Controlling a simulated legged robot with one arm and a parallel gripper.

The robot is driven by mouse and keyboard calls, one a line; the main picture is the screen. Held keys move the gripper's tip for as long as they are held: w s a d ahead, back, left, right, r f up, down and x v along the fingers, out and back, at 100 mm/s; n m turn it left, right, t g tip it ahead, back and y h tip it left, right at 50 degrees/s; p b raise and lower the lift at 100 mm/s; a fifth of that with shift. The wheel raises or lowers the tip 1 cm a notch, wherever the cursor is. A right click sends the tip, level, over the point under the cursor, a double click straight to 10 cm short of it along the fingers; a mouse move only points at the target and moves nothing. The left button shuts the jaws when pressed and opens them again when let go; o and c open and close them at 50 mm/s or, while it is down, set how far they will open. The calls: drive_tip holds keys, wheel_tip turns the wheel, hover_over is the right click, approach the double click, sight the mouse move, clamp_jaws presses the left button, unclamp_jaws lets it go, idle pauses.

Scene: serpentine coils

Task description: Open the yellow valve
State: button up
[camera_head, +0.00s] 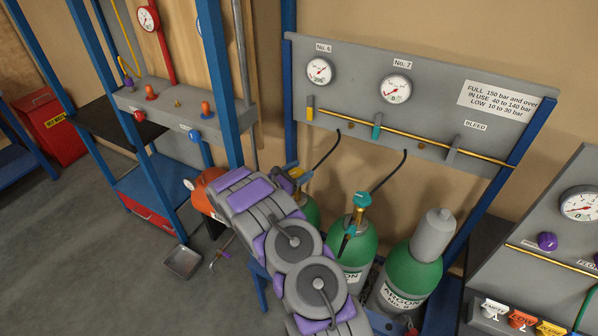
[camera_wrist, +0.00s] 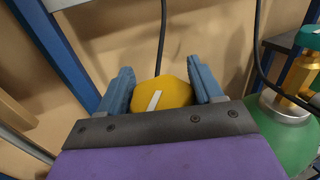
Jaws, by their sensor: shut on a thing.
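The yellow valve (camera_wrist: 163,93) is a rounded knob with a white stripe on its face. In the wrist view it sits between the two blue fingers of my gripper (camera_wrist: 161,80), which is shut on it. In the head view my gripper (camera_head: 292,173) is at the far end of my arm, at the top of the leftmost green cylinder (camera_head: 311,212). My arm hides much of that cylinder, and the valve shows there only as a small yellow patch (camera_head: 296,172).
A green argon cylinder (camera_head: 352,252) with a teal knob (camera_head: 362,199) stands just right. A grey-capped cylinder (camera_head: 410,270) stands beyond it. Black hoses run up to the grey gauge panel (camera_head: 430,85). A blue post (camera_wrist: 58,45) is close left of my gripper. A tray (camera_head: 182,262) lies on the floor.

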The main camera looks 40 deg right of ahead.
drive_tip(key=shift+n+t+b, duration=0.3)
drive_tip(key=shift+t+b, duration=0.1)
drive_tip(key=shift+b, duration=0.15)
drive_tip(key=shift+f+n+t+b, duration=0.1)
drive_tip(key=shift+n+t+b, duration=0.2)
drive_tip(key=shift+t, duration=0.1)
drive_tip(key=n+t+y+b, duration=0.1)
drive_tip(key=n+t+b, duration=0.1)
drive_tip(key=t+b, duration=0.1)
drive_tip(key=shift+w+t, duration=0.15)
drive_tip(key=shift+t, duration=0.15)
drive_tip(key=n+t+y, duration=0.1)
drive_tip(key=n+t, duration=0.1)
drive_tip(key=shift+w+t+b, duration=0.1)
drive_tip(key=shift+t+b, duration=0.3)
drive_tip(key=n+t+y+p, duration=0.4)
drive_tip(key=t+y, duration=0.1)
drive_tip(key=shift+w+a+n, duration=0.15)
drive_tip(key=shift+n, duration=0.25)
drive_tip(key=n+t+y, duration=0.2)
drive_tip(key=shift+w+a+y, duration=0.1)
drive_tip(key=shift+y, duration=0.3)
drive_tip(key=shift+w+a+n+t+y, duration=0.1)
drive_tip(key=shift+a+n+t+y, duration=0.1)
drive_tip(key=shift+n+t+y, duration=0.6)
drive_tip(key=shift+w+g+y, duration=0.1)
drive_tip(key=shift+g+y, duration=0.2)
drive_tip(key=shift+y, duration=0.1)
drive_tip(key=o, duration=1)
drive_tip(key=shift+c, duration=0.2)
